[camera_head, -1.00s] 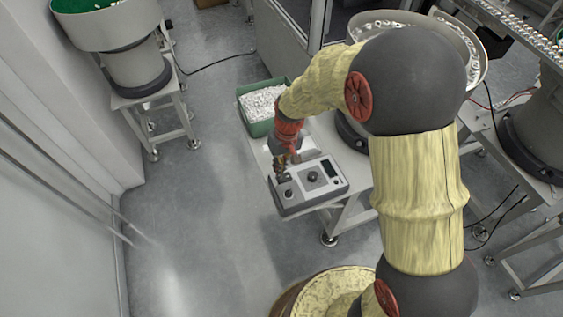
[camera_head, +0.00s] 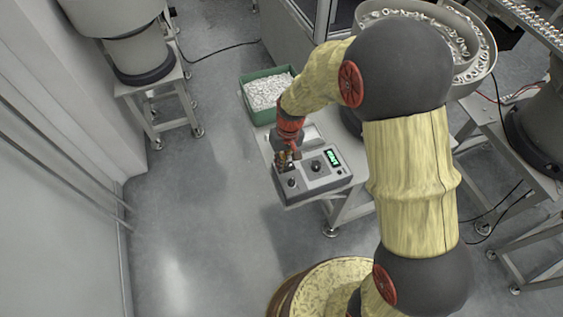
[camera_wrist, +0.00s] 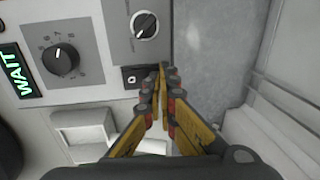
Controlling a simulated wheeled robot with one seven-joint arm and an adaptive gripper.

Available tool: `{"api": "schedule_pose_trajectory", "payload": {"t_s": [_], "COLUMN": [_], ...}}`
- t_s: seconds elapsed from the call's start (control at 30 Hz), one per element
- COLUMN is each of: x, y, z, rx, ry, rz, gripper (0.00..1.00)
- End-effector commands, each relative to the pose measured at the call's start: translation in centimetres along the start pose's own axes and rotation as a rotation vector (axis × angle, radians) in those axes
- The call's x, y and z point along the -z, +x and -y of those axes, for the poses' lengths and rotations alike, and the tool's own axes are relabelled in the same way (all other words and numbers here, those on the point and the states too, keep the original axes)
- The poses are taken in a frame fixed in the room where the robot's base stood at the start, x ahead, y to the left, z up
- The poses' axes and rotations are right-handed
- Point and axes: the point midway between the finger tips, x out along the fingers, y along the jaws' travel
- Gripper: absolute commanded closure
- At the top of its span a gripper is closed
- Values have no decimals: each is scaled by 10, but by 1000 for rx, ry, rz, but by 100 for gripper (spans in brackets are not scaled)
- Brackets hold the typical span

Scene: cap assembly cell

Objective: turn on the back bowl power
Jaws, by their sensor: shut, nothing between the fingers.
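The grey control box (camera_head: 322,182) sits on the edge of a table below the bowl feeder (camera_head: 470,62). Its display (camera_head: 332,157) is lit green, and in the wrist view the display (camera_wrist: 15,73) reads "WAIT". The wrist view also shows a large black dial (camera_wrist: 61,60), a smaller rotary knob (camera_wrist: 145,25) and a small black switch (camera_wrist: 131,76). My gripper (camera_wrist: 162,72) is shut and empty, its fingertips just right of the small switch at the box edge. I cannot tell whether they touch it.
A green bin (camera_head: 268,92) of white parts is behind the box. Another bowl feeder (camera_head: 130,40) stands on a stand at the upper left. The floor (camera_head: 215,200) left of the box is clear.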

Motion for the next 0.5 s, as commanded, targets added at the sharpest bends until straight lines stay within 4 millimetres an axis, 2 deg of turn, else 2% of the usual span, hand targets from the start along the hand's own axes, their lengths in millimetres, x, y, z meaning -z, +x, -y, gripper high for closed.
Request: {"api": "schedule_pose_trajectory", "payload": {"t_s": [0.5], "x": [0], "y": [-9], "z": [-13], "rx": [0], "ry": [1], "rz": [-1], "gripper": [100]}}
